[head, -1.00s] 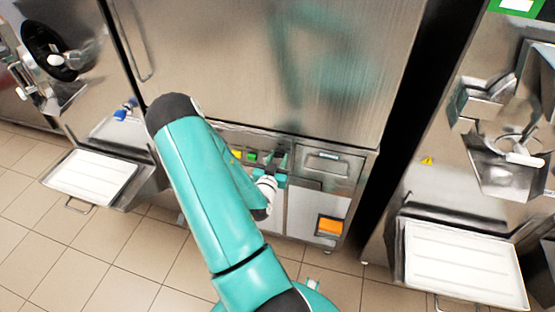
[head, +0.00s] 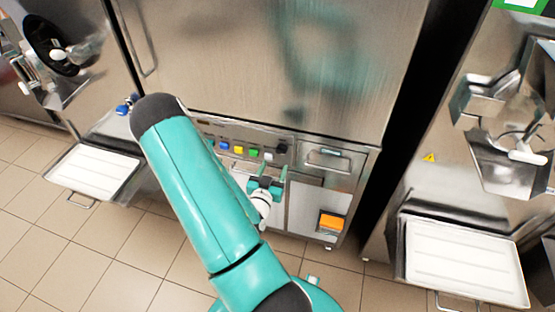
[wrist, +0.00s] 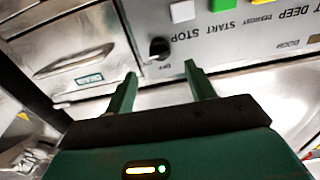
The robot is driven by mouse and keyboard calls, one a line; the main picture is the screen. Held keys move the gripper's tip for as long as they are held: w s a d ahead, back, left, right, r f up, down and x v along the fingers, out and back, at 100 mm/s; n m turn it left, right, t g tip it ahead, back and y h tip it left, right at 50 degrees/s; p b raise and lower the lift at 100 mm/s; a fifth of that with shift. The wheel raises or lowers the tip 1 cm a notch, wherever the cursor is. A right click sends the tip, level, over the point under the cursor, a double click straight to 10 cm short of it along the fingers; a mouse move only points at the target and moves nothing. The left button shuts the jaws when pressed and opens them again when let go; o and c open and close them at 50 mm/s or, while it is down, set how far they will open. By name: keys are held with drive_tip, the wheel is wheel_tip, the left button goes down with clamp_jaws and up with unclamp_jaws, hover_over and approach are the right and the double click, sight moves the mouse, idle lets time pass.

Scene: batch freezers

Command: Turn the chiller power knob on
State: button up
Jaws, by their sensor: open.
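The black chiller power knob (head: 282,147) is at the right end of the button row on the steel cabinet's control panel. In the wrist view the knob (wrist: 159,48) has a small "OFF" label beside it, and its lettering is upside down. My gripper (head: 268,178) is just below and in front of the panel. In the wrist view my gripper (wrist: 160,70) is open and empty, its two green fingers pointing at the panel either side of the knob. The fingertips appear short of the knob, not touching it.
Blue (head: 223,145), yellow (head: 238,149), green (head: 253,154) and white (head: 268,156) buttons sit left of the knob. A recessed handle (head: 325,158) is to its right. Trays (head: 95,171) (head: 462,262) stick out on neighbouring machines at both sides.

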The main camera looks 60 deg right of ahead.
drive_tip(key=s+a, duration=0.1)
drive_tip(key=a, duration=0.5)
drive_tip(key=shift+a, duration=0.35)
drive_tip(key=w+a+r+t+y, duration=0.2)
drive_tip(key=w+a+y, duration=0.15)
drive_tip(key=w, duration=0.45)
drive_tip(key=w+a+r+t+y, duration=0.1)
drive_tip(key=w+a+y, duration=0.25)
drive_tip(key=w, duration=0.45)
drive_tip(key=w+a+r+n+t+y, duration=0.35)
drive_tip(key=w+a+r+y, duration=0.35)
drive_tip(key=a, duration=0.4)
drive_tip(key=s+a+r+n+g+y, duration=0.1)
drive_tip(key=s+a+r+n+y, duration=0.25)
drive_tip(key=a+r+n, duration=0.6)
drive_tip(key=s+a+r+n+g, duration=0.1)
drive_tip(key=s+a+r, duration=0.3)
drive_tip(key=s+r, duration=0.1)
drive_tip(key=s+a+r+n+g, duration=0.1)
drive_tip(key=s+a+r, duration=0.3)
drive_tip(key=s, duration=0.4)
drive_tip(key=shift+r+n+g, duration=0.35)
drive_tip(key=shift+r+n, duration=0.3)
drive_tip(key=shift+n, duration=0.05)
